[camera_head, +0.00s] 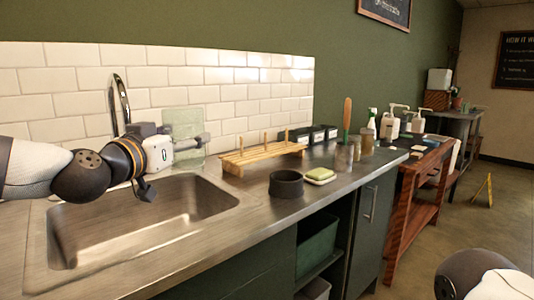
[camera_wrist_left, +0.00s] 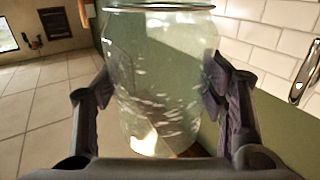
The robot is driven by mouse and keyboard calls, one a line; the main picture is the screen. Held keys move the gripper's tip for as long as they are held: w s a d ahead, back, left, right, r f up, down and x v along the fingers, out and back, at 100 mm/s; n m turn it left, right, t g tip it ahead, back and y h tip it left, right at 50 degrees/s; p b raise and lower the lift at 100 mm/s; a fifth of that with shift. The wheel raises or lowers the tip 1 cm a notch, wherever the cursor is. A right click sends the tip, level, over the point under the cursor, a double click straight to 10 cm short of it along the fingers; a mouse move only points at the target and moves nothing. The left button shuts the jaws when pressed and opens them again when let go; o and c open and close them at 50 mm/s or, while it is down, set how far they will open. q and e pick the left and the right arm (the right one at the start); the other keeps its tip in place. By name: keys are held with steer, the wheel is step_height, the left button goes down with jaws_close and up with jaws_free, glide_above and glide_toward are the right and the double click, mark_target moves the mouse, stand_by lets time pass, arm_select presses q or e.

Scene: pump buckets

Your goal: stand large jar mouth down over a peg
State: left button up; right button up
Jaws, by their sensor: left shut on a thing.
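A large clear greenish glass jar (camera_head: 184,122) is in my left gripper (camera_head: 194,142), above the back edge of the sink. The left wrist view shows the jar (camera_wrist_left: 160,80) between the two fingers (camera_wrist_left: 165,95), which press on its sides; its round rim is at the top of that picture. Which way the mouth faces in the room is hard to tell. A wooden rack with several upright pegs (camera_head: 262,157) stands on the counter to the right of the jar, apart from it. The pegs I see are bare. My right gripper is out of view.
The sink (camera_head: 150,222) lies below the left arm, with a tap (camera_head: 121,98) behind it. A dark round bowl (camera_head: 286,183) and a sponge on a dish (camera_head: 320,176) sit in front of the rack. Dark containers (camera_head: 310,135) stand behind it. Tools and bottles stand farther right.

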arm_select(q)
step_height(320, 180, up, 2)
steer(key=shift+s+r, duration=0.15)
steer(key=shift+r, duration=0.1)
steer(key=s+d+r, duration=0.2)
steer(key=s+d, duration=0.6)
steer(key=s, duration=0.1)
steer(key=s+d+r, duration=0.2)
steer(key=s+d, duration=0.7)
steer(key=shift+s+r+p, duration=0.15)
steer(key=shift+s+p, duration=0.15)
steer(key=shift+p, duration=0.05)
